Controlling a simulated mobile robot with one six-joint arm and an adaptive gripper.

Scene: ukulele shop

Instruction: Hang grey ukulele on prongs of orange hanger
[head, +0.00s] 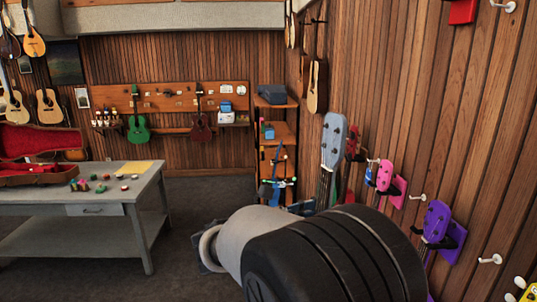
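A pale blue-grey ukulele headstock with dark tuning pegs (334,140) stands upright just right of centre, in front of the right wooden wall. Its neck runs down behind my arm, and its body is hidden. I take it to be the grey ukulele. My gripper does not show; my large black and pale arm links cover the lower middle. I cannot tell whether the gripper holds the ukulele. No clearly orange hanger shows. A red-brown headstock (352,142) is partly hidden behind the grey one, and its hanger cannot be made out.
Along the right wall hang a pink ukulele (384,176) and a purple ukulele (436,221), with white hooks (490,260) between. A red block (462,11) is higher up. A grey table (110,193) stands left, an orange shelf (277,141) behind. Floor between is clear.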

